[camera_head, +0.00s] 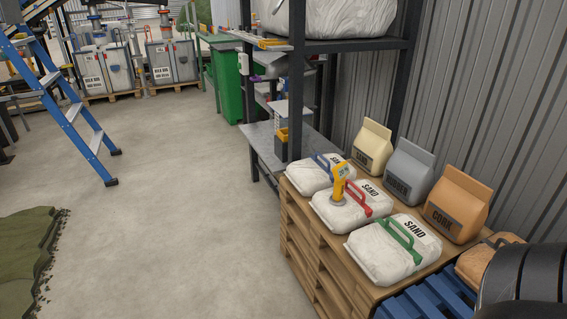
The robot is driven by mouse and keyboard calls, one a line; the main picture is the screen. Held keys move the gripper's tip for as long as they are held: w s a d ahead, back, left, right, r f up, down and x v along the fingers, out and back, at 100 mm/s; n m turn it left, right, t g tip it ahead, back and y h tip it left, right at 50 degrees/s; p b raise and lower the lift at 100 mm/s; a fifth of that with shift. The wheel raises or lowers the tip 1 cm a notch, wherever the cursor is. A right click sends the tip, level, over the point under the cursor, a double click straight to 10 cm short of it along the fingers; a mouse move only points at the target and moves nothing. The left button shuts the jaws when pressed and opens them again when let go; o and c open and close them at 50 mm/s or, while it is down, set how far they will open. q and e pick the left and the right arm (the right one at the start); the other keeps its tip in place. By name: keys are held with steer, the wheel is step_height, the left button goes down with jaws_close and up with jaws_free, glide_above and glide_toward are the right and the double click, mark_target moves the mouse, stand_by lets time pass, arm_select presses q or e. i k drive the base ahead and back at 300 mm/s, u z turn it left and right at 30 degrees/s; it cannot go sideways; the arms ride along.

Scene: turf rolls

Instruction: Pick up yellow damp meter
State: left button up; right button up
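The yellow damp meter (340,182) stands upright, slightly tilted, on the white sand bag with the red handle (352,207). It has a small bluish display near its top and a grey lower end that meets the bag. Neither of my grippers shows in the head view. A dark rounded part fills the bottom right corner; no fingers can be seen on it.
Sand bags with blue (313,171) and green (396,248) handles flank it on a wooden pallet stack (318,262). Cream, grey and orange bags (458,204) stand behind. A dark shelf rack (297,90) rises beyond.

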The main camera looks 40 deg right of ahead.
mark_target(340, 171)
steer(key=z, duration=0.1)
steer(key=i, duration=2.35)
steer(key=z, duration=1.85)
steer(key=i, duration=1.1)
steer(key=z, duration=1.1)
